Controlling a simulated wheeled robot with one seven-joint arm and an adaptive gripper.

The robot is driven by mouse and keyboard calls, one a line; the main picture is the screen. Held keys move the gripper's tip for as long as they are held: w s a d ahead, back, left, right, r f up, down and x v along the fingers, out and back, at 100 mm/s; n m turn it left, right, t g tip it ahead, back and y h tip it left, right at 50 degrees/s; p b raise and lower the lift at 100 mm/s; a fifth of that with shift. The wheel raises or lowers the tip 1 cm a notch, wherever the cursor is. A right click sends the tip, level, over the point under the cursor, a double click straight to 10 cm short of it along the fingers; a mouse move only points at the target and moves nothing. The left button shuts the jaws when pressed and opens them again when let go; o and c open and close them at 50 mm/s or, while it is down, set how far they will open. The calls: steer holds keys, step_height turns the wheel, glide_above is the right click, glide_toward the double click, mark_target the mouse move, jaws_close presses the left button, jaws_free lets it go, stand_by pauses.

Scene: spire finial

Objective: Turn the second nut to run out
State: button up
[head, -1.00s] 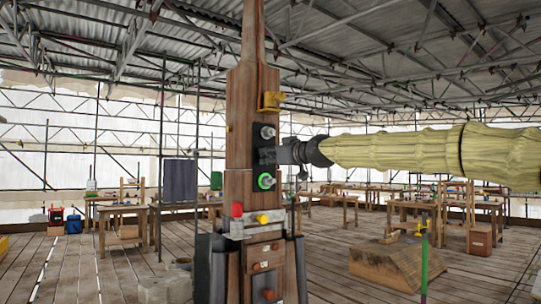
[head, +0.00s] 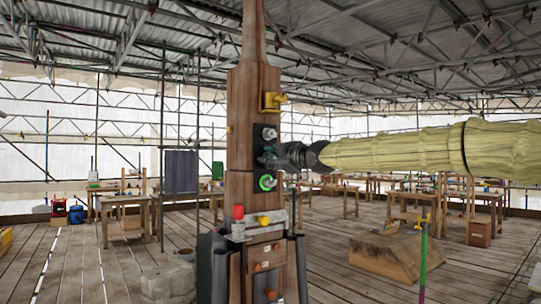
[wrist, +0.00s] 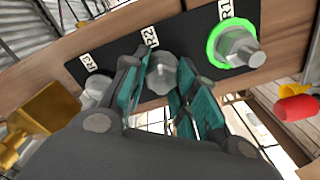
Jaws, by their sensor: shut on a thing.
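A black plate (head: 257,146) is fixed to the upright wooden spire (head: 240,190). In the wrist view the plate carries three nuts beside labels R1, R2 and R3. The second nut (wrist: 162,73), grey metal by R2, sits between the teal fingers of my gripper (wrist: 163,85), which is shut on it. The R1 nut (wrist: 243,54) has a bright green ring around it. The R3 nut (wrist: 97,88) is partly hidden by a finger. In the head view my gripper (head: 270,157) reaches the plate from the right and hides the second nut.
A yellow brass-coloured bracket (head: 272,101) juts out above the plate, close to my gripper in the wrist view (wrist: 40,118). A red knob (head: 238,212) and a yellow knob (head: 263,220) sit below. Workbenches (head: 125,200) stand behind on the plank floor.

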steer(key=shift+f+n, duration=0.15)
steer(key=shift+n, duration=0.15)
steer(key=o, duration=1)
steer(key=shift+s+d, duration=0.15)
steer(key=v, duration=1.1)
steer(key=shift+s+d, duration=0.2)
steer(key=shift+s, duration=0.05)
